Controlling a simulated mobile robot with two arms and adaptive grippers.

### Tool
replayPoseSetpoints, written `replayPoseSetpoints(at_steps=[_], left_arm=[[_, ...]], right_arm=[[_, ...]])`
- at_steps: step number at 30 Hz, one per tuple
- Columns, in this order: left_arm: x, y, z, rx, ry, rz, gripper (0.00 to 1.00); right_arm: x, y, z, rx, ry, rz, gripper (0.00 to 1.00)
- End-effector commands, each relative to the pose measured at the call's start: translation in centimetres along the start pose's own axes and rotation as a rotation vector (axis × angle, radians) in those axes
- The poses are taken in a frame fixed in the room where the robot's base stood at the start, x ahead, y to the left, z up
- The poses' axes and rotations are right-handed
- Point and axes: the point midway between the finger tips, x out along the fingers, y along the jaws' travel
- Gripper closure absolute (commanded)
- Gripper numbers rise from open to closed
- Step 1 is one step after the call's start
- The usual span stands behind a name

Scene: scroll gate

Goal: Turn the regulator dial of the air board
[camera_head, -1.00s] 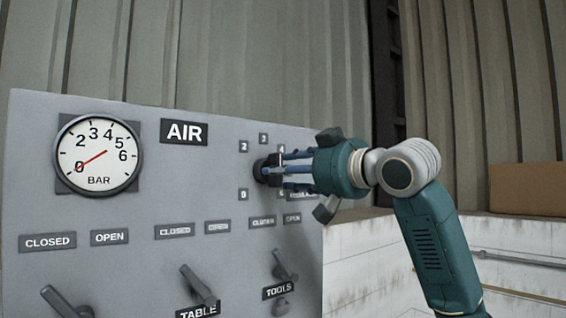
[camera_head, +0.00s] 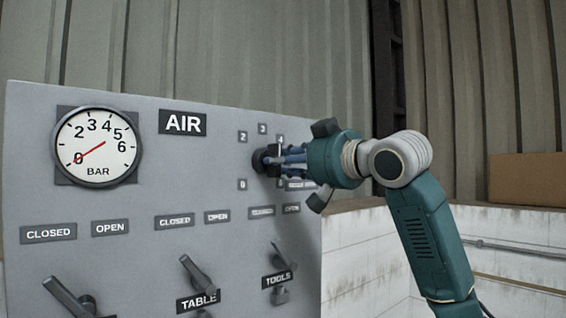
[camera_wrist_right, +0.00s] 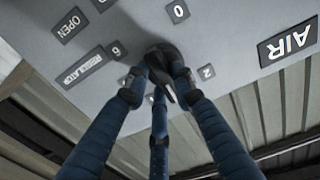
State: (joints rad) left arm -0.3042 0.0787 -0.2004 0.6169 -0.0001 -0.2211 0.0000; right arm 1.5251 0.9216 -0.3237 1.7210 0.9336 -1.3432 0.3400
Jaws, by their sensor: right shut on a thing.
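The grey air board (camera_head: 150,205) fills the left of the head view. Its black regulator dial (camera_head: 259,160) sits right of the AIR sign, among small number plates. My right gripper (camera_head: 272,158) is shut on the dial, with its blue fingers around it. In the right wrist view the fingertips (camera_wrist_right: 162,72) close around the dark dial (camera_wrist_right: 165,52), which they partly hide. The pressure gauge (camera_head: 97,146) has its red needle at 0. My left gripper is not in view.
Three valve levers, at left (camera_head: 68,298), above TABLE (camera_head: 197,272) and above TOOLS (camera_head: 281,254), stick out below the dial. A low white wall (camera_head: 365,250) and a brown box (camera_head: 527,180) stand at right.

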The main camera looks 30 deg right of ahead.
Motion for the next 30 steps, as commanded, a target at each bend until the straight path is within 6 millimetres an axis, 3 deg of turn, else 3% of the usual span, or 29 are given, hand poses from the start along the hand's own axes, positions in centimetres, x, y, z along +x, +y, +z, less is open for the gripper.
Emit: replayPoseSetpoints(at_steps=[30], left_arm=[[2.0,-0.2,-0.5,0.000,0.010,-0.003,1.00]], right_arm=[[0.0,-0.1,0.3,0.692,0.004,-0.001,1.00]])
